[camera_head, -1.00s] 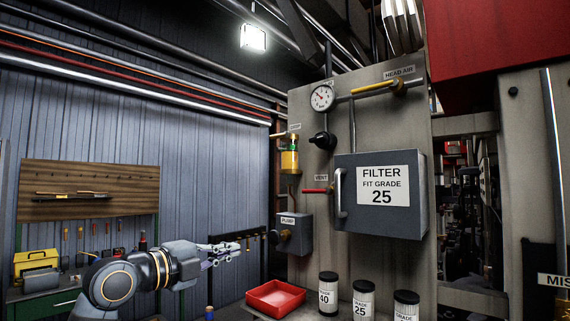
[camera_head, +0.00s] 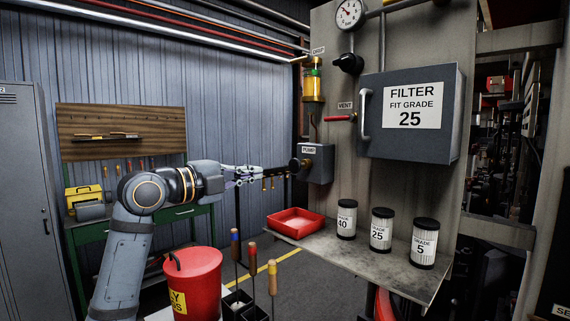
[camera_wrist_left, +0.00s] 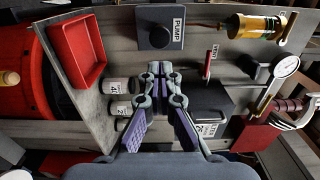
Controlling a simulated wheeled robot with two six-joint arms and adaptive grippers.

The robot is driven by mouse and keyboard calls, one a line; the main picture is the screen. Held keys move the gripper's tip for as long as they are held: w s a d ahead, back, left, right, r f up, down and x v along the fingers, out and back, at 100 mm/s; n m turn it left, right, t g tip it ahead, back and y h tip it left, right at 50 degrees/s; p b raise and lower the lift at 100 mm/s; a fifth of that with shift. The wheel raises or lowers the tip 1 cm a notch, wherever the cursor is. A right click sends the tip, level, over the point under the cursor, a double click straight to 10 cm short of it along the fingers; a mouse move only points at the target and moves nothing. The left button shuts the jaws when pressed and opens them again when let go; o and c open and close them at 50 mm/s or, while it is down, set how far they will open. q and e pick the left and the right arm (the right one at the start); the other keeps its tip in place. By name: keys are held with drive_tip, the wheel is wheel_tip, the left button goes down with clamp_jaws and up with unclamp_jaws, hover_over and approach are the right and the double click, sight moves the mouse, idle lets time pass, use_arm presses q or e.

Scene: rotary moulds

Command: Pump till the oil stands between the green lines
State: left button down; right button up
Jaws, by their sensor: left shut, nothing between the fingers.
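In the left wrist view the pump box (camera_wrist_left: 160,28) is beyond the fingertips. The oil glass (camera_head: 312,85) hangs above it, with yellow oil in its lower part and green near the top; the level against the green lines is too small to read. In the wrist view the oil glass (camera_wrist_left: 252,26) lies sideways. My left gripper (camera_head: 258,172) is shut and empty, left of the knob and apart from it. My right gripper is not in view.
A red vent lever (camera_head: 341,118) and the filter box (camera_head: 410,112) are right of the oil glass. A red tray (camera_head: 295,223) and filter cartridges (camera_head: 381,230) stand on the shelf below. A red bin (camera_head: 193,285) and upright tool handles (camera_head: 252,258) are below my left arm.

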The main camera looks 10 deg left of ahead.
sight(294, 166)
use_arm(q)
drive_tip(key=p+x, duration=0.2)
drive_tip(key=x, duration=0.3)
drive_tip(key=p+x, duration=0.2)
drive_tip(key=x, duration=0.3)
drive_tip(key=shift+r, duration=0.25)
drive_tip(key=shift+w+d+f+p, duration=0.2)
drive_tip(key=shift+w+d+p, duration=0.1)
drive_tip(key=shift+w, duration=0.1)
drive_tip(key=shift+a, duration=0.1)
